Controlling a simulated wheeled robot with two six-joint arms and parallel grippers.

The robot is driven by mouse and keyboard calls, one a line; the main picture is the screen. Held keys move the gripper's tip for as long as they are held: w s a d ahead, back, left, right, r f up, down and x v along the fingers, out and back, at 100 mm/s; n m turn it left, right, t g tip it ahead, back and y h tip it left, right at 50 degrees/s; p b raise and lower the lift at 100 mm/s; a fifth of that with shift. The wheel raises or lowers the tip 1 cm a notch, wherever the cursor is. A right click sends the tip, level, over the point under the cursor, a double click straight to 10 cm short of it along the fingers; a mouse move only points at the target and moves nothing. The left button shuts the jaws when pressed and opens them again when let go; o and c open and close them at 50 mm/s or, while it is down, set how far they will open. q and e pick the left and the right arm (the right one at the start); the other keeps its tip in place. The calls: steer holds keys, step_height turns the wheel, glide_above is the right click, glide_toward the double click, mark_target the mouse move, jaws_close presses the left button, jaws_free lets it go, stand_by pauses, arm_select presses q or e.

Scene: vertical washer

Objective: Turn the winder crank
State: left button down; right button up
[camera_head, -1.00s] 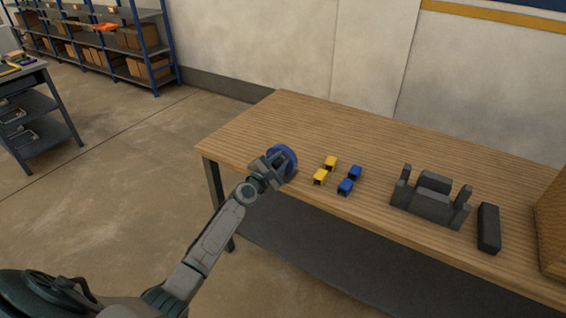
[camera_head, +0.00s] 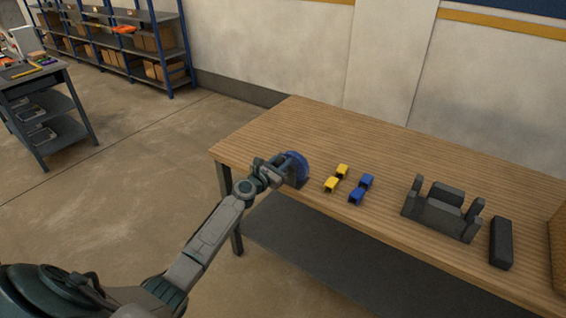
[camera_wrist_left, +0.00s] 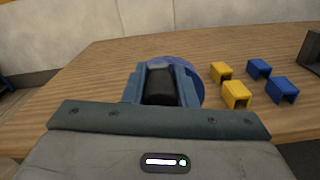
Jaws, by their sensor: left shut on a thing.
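The winder is a blue disc (camera_head: 299,164) on a dark stand at the left front edge of the wooden table (camera_head: 260,130). My left gripper (camera_head: 275,171) is at the near side of the disc, its jaws shut on a dark crank handle. In the left wrist view the dark handle (camera_wrist_left: 160,85) sits between the two fingers, with the blue disc (camera_wrist_left: 188,77) behind it. The gripper hides most of the crank and part of the disc. My right gripper is not in view.
Two yellow clips (camera_head: 331,185) and two blue clips (camera_head: 357,196) lie just right of the winder. A dark grey fixture (camera_head: 443,212) and a dark block (camera_head: 501,243) stand farther right. A brown box edge (camera_head: 559,250) is at the far right. The table's back is clear.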

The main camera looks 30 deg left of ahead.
arm_select(q)
steer(key=shift+a, duration=0.15)
steer(key=c, duration=1.2)
jaws_free()
steer(key=shift+a, duration=0.1)
steer(key=s, duration=0.7)
steer(key=s+a, duration=0.1)
steer(key=s, duration=0.3)
steer(key=shift+p, duration=0.4)
steer(key=shift+w+f, duration=0.1)
